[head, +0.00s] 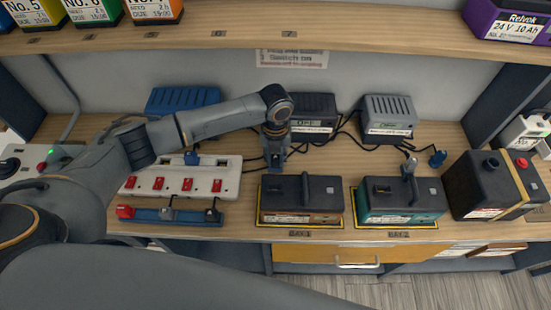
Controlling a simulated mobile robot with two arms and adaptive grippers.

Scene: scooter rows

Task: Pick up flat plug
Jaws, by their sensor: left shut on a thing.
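My left gripper (275,160) reaches in from the left and points down over the table, behind the left black battery. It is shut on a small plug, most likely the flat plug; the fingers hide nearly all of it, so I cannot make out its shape. A dark cable runs along the table to the gripper. My right gripper is not in view.
A white power strip (228,165) with red switches and a blue rail (190,218) with small plugs lie at left. Batteries stand in front, one brown-based (300,215), one teal-based (400,215). Chargers (388,112) line the back under a shelf (350,35). Loose cables cross between.

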